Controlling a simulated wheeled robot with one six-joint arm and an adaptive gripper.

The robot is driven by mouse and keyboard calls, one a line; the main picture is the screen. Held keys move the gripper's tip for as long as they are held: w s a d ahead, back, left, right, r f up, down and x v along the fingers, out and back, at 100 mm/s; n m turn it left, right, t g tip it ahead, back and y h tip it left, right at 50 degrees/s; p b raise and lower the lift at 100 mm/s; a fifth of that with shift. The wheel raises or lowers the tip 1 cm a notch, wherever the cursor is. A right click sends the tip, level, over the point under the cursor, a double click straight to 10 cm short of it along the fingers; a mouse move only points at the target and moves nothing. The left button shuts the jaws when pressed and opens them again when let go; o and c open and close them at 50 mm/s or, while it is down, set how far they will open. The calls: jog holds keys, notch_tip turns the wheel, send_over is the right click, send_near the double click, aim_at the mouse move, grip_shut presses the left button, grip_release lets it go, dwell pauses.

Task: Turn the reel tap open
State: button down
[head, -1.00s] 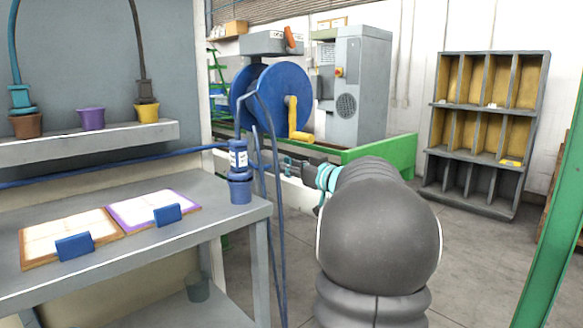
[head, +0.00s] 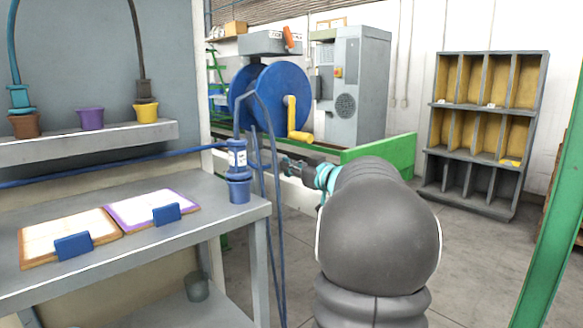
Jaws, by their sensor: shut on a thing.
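My gripper (head: 291,163) is at the middle of the head view, beyond my grey arm and its teal wrist ring. It is small and dark there, beside the upright blue hoses, in front of the low white panel. It is shut on a small part that I take to be the reel tap; the fingers hide nearly all of it, and I cannot tell how far it is turned. The blue hose reel (head: 282,95) with a yellow crank (head: 292,118) stands behind and above the gripper.
A grey bench (head: 225,192) with a blue bottle-like fitting (head: 237,160) at its corner stands left of my gripper. Blue hoses (head: 268,215) hang between bench and gripper. A green rail (head: 385,148) runs behind my arm. A green post (head: 552,200) is at right; open floor lies between.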

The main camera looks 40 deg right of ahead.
jog(key=shift+w+a+f+n+b, duration=0.15)
jog(key=shift+n+b, duration=1.8)
jog(key=shift+n, duration=2.15)
jog(key=shift+s+a+r+n+b, duration=0.15)
jog(key=shift+n+b, duration=1.8)
jog(key=shift+n, duration=2.15)
jog(key=shift+w, duration=0.1)
jog(key=c, duration=1.4)
grip_release()
jog(key=shift+o, duration=0.9)
jog(key=shift+w+f, duration=0.1)
jog(key=shift+f, duration=0.1)
jog(key=s+d, duration=0.1)
jog(key=s, duration=1.1)
